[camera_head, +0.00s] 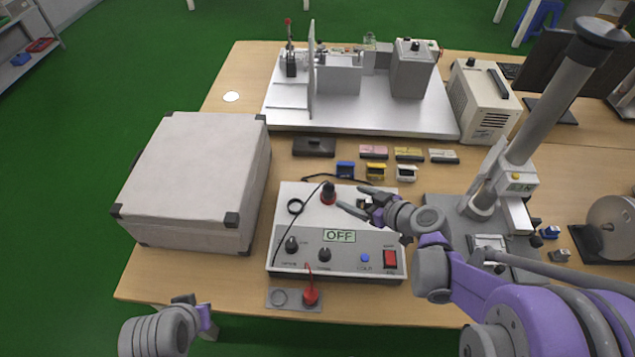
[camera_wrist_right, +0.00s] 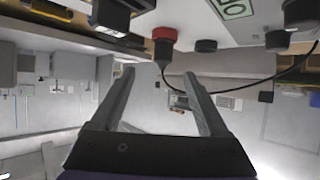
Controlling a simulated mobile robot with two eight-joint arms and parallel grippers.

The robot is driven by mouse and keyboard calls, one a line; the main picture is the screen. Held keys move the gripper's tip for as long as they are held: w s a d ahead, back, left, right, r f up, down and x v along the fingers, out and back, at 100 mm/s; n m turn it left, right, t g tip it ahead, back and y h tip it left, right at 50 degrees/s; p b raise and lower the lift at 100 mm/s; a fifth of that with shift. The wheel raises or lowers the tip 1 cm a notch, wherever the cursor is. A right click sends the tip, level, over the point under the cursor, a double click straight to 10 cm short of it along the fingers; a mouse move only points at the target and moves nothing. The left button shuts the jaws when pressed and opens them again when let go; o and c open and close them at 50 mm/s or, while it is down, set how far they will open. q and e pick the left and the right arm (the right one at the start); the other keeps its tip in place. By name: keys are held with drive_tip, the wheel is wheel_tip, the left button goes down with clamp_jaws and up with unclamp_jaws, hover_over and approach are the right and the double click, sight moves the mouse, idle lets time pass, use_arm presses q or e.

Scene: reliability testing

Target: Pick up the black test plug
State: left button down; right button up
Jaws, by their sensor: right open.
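The black test plug (camera_head: 328,189) stands upright in a red socket on the back part of a white control box (camera_head: 300,262) with an "OFF" display. A black cable runs from it down to the left. In the right wrist view the plug (camera_wrist_right: 163,52) shows beside its red ring, just past the fingertips. My right gripper (camera_head: 354,200) is open just right of the plug, with its fingers pointing at it; the gap also shows empty in the right wrist view (camera_wrist_right: 158,76). My left gripper (camera_head: 203,316) is at the table's front edge, its jaws unclear.
A grey case (camera_head: 195,175) stands left of the control box. A red plug (camera_head: 311,293) stands on a small plate in front. Small coloured blocks (camera_head: 376,171) lie behind. A grey stand (camera_head: 482,205) is at the right.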

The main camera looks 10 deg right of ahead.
sight(333, 192)
drive_tip(key=x, duration=0.5)
drive_tip(key=shift+f, duration=0.1)
drive_tip(key=shift+a+x, duration=0.2)
drive_tip(key=shift+x, duration=2.5)
drive_tip(key=shift+s, duration=0.15)
clamp_jaws()
